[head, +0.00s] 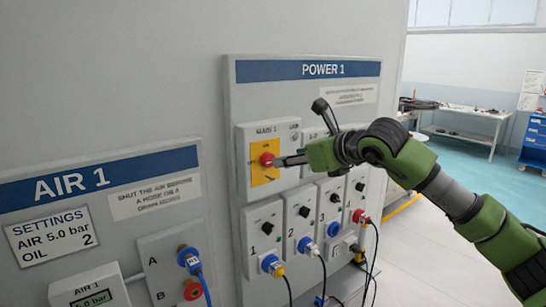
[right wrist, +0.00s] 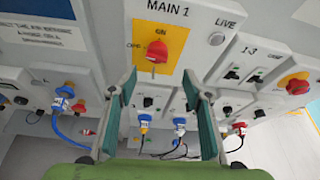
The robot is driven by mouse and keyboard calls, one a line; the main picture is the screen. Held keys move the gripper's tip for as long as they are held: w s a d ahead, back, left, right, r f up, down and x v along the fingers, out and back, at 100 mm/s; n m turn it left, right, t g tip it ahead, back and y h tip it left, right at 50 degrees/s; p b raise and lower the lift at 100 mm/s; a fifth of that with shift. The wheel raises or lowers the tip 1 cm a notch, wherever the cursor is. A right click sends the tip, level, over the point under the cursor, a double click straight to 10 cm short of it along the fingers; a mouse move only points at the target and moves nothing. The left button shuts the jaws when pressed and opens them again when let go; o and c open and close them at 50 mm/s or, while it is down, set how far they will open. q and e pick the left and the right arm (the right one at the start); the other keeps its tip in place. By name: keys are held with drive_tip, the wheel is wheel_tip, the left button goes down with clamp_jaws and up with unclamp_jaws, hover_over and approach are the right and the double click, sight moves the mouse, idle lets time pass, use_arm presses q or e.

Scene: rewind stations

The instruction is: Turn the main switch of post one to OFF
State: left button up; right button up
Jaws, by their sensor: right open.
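The main switch of post one is a red knob (head: 267,159) on a yellow plate (head: 262,175), labelled MAIN 1, on the POWER 1 board. In the right wrist view the red knob (right wrist: 155,44) sits just below the word ON, with a second word at its left. Its handle looks roughly upright; its exact pointing is hard to tell. My right gripper (head: 285,160) comes in from the right, close in front of the knob. In the right wrist view its fingers (right wrist: 160,90) are spread, with nothing between them, and the knob lies beyond their tips. My left gripper is not in view.
Below the switch are several numbered outlets (head: 264,226) with black knobs, plugs and hanging cables. A LIVE lamp (right wrist: 216,38) is right of the knob. The AIR 1 board (head: 125,205) stands at the left. Open floor and a bench (head: 465,125) lie at the right.

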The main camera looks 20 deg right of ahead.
sight(271, 160)
drive_tip(key=p+x, duration=0.1)
drive_tip(key=x, duration=0.1)
drive_tip(key=p+x, duration=0.1)
drive_tip(key=x, duration=0.2)
drive_tip(key=p+x, duration=0.1)
drive_tip(key=x, duration=0.1)
drive_tip(key=shift+w+a+r, duration=0.1)
drive_tip(key=shift+w+a, duration=0.1)
drive_tip(key=shift+a, duration=0.15)
drive_tip(key=shift+w+a+f+p, duration=0.15)
drive_tip(key=shift+w+f+p, duration=0.2)
drive_tip(key=shift+w, duration=0.1)
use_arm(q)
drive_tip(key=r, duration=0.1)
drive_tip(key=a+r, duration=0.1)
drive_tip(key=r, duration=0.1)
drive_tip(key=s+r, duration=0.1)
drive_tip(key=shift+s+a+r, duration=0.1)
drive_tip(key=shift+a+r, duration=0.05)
use_arm(e)
drive_tip(key=c, duration=1.1)
